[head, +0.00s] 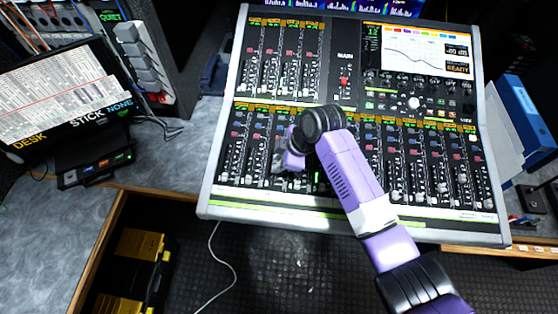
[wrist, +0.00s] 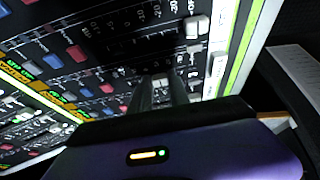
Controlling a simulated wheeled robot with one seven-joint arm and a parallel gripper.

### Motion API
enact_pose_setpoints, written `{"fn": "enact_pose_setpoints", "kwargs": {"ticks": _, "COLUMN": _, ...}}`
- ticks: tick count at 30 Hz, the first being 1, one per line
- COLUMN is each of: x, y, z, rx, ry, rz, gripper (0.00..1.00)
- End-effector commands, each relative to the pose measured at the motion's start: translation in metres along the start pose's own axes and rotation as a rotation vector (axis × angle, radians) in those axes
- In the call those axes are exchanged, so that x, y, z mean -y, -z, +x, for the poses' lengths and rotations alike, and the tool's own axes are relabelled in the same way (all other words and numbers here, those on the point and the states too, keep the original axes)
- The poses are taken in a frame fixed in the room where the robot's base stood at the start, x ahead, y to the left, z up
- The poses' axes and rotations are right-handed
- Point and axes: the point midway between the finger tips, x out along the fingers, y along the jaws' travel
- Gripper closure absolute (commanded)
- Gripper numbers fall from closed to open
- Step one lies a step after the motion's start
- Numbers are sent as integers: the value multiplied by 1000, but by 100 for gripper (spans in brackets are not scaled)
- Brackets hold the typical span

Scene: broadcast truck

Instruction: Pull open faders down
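The mixing console (head: 330,213) fills the middle of the head view, with an upper and a lower bank of faders. In the lower bank several pale fader caps (head: 396,195) sit near the bottom of their slots. My gripper (head: 280,162) is over the left-middle part of the lower bank, and my arm hides some channels there. In the wrist view the fingers (wrist: 162,92) point down at the fader strips, close together.
A red-capped fader (head: 344,81) and a screen (head: 417,50) are on the console's upper part. A monitor (head: 60,95) stands at left, a blue binder (head: 525,115) at right. A yellow-black case (head: 137,245) and a white cable (head: 228,265) lie below the front edge.

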Motion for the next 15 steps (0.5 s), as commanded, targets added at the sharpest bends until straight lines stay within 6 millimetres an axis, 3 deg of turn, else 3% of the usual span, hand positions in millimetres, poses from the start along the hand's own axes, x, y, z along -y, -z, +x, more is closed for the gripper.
{"fn": "enact_pose_setpoints", "kwargs": {"ticks": 1, "x": 0, "y": 0, "z": 0, "rx": 0, "ry": 0, "rz": 0, "gripper": 90}}
{"fn": "enact_pose_setpoints", "kwargs": {"ticks": 3, "x": 0, "y": 0, "z": 0, "rx": 0, "ry": 0, "rz": 0, "gripper": 100}}
{"fn": "enact_pose_setpoints", "kwargs": {"ticks": 15, "x": 0, "y": 0, "z": 0, "rx": 0, "ry": 0, "rz": 1, "gripper": 100}}
